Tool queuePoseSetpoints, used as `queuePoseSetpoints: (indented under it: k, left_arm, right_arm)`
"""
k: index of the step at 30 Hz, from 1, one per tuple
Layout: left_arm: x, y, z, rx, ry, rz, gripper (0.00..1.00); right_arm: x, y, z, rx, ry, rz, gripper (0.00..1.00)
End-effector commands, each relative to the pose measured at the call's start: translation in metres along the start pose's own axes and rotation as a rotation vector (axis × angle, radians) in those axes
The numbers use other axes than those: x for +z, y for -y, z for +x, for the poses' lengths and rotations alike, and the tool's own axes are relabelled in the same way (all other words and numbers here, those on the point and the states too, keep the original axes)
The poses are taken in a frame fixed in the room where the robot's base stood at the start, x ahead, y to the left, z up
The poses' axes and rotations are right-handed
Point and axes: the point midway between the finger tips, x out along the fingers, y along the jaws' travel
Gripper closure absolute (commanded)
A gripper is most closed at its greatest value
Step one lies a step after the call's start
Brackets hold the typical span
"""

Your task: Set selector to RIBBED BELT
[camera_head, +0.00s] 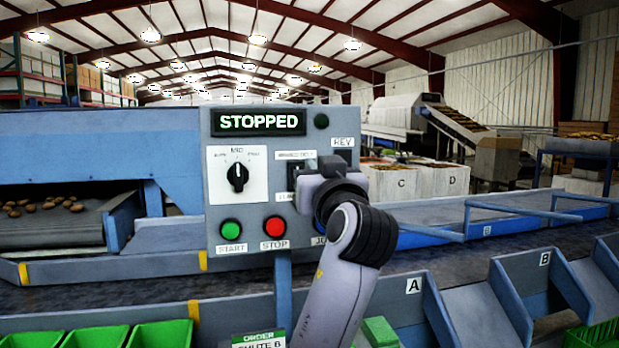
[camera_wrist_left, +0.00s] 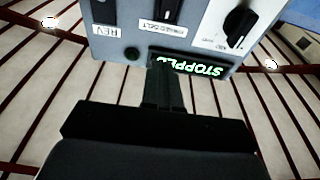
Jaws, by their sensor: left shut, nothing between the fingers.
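The grey control panel (camera_head: 213,231) carries a black selector (camera_head: 294,174) under a small white label (camera_head: 295,156) whose blurred text seems to end in BELT. My left gripper (camera_head: 325,168) is in front of the panel and hides the selector's right side and most of its lower label. In the left wrist view the panel is upside down. There the selector (camera_wrist_left: 167,7) and its label (camera_wrist_left: 160,28) show beyond the shut, empty fingertips (camera_wrist_left: 164,68), which overlap the STOPPED display. I cannot tell the selector's setting or whether the fingers touch the panel. My right gripper is not in view.
The lit STOPPED display (camera_head: 258,122) tops the panel. A MID rotary knob (camera_head: 238,177) is left of the selector. Green START (camera_head: 231,229) and red STOP (camera_head: 275,227) buttons sit below. A REV label (camera_head: 343,142) is at the upper right. Green crates (camera_head: 162,334) stand in front.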

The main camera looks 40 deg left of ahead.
Motion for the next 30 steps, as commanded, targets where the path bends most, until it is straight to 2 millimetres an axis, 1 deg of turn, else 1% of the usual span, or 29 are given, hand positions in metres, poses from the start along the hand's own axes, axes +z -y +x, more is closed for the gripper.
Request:
queuePoseSetpoints:
  k: [1, 3, 6, 9, 14, 27, 29, 30]
  left_arm:
    - [-0.003, -0.001, -0.011, 0.003, 0.000, -0.005, 1.00]
    - [-0.008, -0.001, -0.022, 0.002, 0.000, -0.004, 1.00]
    - [-0.014, 0.000, -0.034, 0.001, 0.000, -0.002, 1.00]
    - [-0.018, 0.000, -0.042, 0.001, 0.001, 0.000, 1.00]
    - [-0.020, 0.000, -0.045, -0.001, 0.000, 0.001, 1.00]
    - [-0.020, 0.000, -0.045, -0.001, 0.000, 0.001, 1.00]
    - [-0.018, -0.001, -0.044, 0.003, 0.002, 0.005, 1.00]
    - [-0.014, -0.003, -0.044, 0.010, 0.005, 0.013, 1.00]
  right_arm:
    - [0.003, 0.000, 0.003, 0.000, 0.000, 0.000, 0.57]
    - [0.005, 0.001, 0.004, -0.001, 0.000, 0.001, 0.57]
    - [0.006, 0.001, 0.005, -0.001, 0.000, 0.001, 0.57]
    - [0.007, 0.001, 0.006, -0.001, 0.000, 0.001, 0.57]
    - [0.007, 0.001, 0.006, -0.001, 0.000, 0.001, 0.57]
    - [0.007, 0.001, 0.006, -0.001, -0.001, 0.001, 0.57]
    - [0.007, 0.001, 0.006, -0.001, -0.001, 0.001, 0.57]
    - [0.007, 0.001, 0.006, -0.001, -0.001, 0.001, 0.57]
